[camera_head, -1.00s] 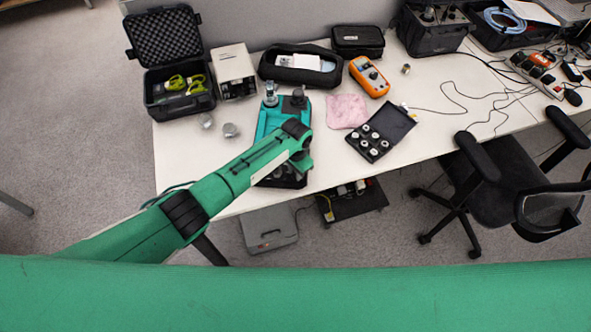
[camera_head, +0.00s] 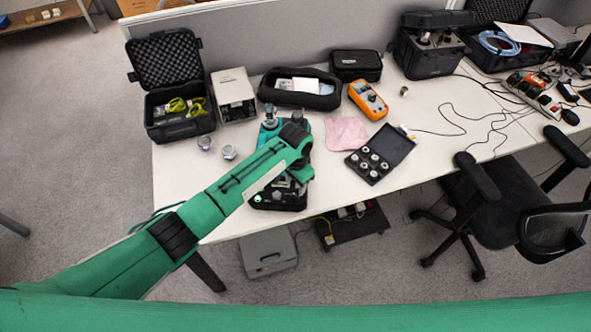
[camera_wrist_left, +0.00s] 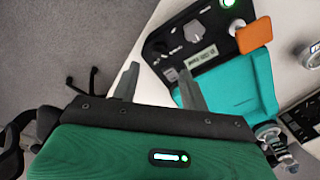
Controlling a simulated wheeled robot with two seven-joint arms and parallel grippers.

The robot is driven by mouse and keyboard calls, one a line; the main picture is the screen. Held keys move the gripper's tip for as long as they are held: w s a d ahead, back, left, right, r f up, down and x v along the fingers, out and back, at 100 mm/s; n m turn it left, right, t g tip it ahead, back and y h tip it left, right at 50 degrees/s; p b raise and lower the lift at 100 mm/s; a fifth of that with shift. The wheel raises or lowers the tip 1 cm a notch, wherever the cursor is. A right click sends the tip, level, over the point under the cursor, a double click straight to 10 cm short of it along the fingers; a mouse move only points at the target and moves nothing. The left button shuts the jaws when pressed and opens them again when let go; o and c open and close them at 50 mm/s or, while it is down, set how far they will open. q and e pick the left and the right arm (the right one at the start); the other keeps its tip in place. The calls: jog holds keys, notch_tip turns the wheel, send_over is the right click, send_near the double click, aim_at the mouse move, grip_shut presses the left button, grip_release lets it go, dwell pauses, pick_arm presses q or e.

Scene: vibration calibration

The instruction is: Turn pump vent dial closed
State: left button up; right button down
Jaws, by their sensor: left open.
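The teal and black pump (camera_head: 268,132) stands near the front edge of the white table, partly hidden by my left arm. In the left wrist view its black front panel (camera_wrist_left: 165,45) carries a grey dial (camera_wrist_left: 194,31), a smaller knob (camera_wrist_left: 171,75), a pale label and a lit green round part. I cannot tell which is the vent dial. An orange piece (camera_wrist_left: 254,35) sits beside the panel. My left gripper (camera_wrist_left: 156,82) is open, its fingers apart at the panel's near edge, the right finger close to the smaller knob. Contact cannot be told. My right gripper is out of view.
An open black case (camera_head: 180,128), a grey box (camera_head: 233,95), a black pouch (camera_head: 300,100) and an orange meter (camera_head: 368,100) stand behind the pump. A pink cloth (camera_head: 346,133) and an open case of fittings (camera_head: 370,166) lie right. A chair (camera_head: 500,205) stands in front.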

pick_arm(q)
notch_tip(320, 180, up, 7)
jog(key=b, duration=0.1)
jog(key=shift+r, duration=0.2)
dwell(0.4)
